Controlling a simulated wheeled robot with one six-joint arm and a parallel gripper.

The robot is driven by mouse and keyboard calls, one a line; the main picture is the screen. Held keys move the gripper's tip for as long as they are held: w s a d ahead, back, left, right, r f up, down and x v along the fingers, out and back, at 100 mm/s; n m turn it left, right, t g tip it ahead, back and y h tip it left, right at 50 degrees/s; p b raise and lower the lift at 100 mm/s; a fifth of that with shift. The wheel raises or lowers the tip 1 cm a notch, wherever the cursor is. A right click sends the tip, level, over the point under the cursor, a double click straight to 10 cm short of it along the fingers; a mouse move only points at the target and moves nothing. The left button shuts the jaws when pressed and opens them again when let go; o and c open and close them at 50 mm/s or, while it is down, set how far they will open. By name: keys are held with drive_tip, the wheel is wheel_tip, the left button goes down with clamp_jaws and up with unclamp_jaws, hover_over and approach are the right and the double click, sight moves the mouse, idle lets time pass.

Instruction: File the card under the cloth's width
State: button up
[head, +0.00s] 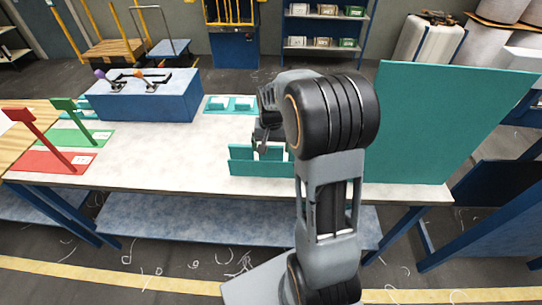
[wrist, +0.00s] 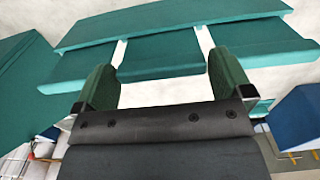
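A teal file box (head: 262,168) stands at the front edge of the pale table, with white upright dividers (head: 275,153) inside. In the wrist view the teal box (wrist: 160,57) lies across the top, crossed by two thin white strips (wrist: 119,52). My gripper (head: 262,146) is just above or behind the box. In the wrist view its two fingers (wrist: 165,85) are apart, with only pale surface and teal box seen between them. I cannot make out a loose card for certain. My arm hides part of the box's right side.
A teal tray with two white pieces (head: 230,104) lies behind the box. A blue block (head: 145,98) with levers, a green stand (head: 70,110) and a red stand (head: 45,140) are at left. A tall teal panel (head: 440,125) stands at right. The table's left middle is clear.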

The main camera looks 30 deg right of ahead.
drive_tip(key=c, duration=0.7)
drive_tip(key=shift+o, duration=0.2)
drive_tip(key=shift+r, duration=0.15)
drive_tip(key=shift+r+p, duration=0.35)
drive_tip(key=shift+p, duration=0.05)
drive_tip(key=shift+r, duration=0.3)
wheel_tip(320, 180, up, 4)
drive_tip(key=p, duration=0.3)
drive_tip(key=shift+r+p, duration=0.1)
drive_tip(key=shift+p, duration=0.2)
drive_tip(key=shift+r, duration=1)
drive_tip(key=shift+s, duration=0.1)
